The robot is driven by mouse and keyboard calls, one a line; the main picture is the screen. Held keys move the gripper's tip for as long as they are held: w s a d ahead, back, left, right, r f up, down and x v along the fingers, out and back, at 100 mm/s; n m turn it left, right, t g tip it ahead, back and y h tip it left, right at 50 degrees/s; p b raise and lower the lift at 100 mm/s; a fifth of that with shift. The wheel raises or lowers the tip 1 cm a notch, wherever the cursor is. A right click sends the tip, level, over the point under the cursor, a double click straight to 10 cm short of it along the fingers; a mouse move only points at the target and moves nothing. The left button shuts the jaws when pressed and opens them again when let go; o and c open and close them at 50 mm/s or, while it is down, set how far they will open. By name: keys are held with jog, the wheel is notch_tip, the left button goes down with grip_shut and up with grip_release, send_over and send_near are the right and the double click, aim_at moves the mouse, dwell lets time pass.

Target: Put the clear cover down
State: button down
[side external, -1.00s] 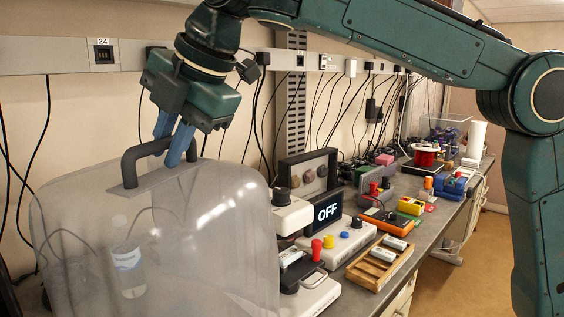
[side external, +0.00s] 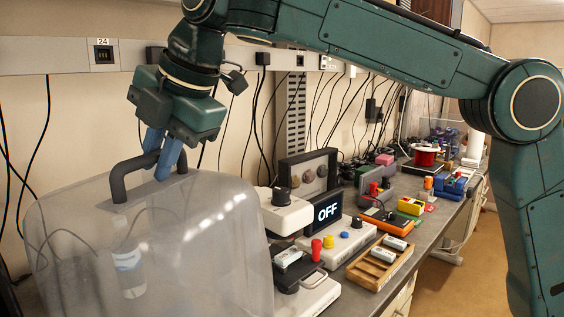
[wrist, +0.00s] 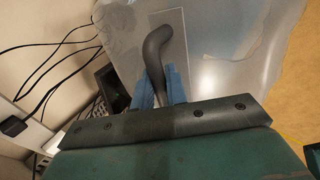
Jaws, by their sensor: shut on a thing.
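The clear cover (side external: 205,235) is a large see-through dome with a dark grey bar handle (side external: 119,180) on top, at the left of the side external view. My gripper (side external: 164,172) has its blue fingers shut on that handle from above. In the wrist view the handle (wrist: 156,48) runs between the fingers of my gripper (wrist: 160,88), and part of the clear cover (wrist: 215,85) spreads beyond it.
To the right of the cover stand white devices with knobs (side external: 291,218) and a display reading OFF (side external: 327,210). A wooden tray (side external: 366,274) holds white cells at the bench's front edge. Black cables hang along the wall rail (side external: 45,55).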

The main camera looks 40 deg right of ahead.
aim_at(161, 184)
jog(key=shift+f, duration=1.75)
jog(key=shift+f, duration=1.9)
jog(key=c, duration=1.4)
grip_release()
jog(key=shift+f, duration=0.15)
jog(key=shift+v, duration=6.05)
jog(key=shift+d, duration=0.1)
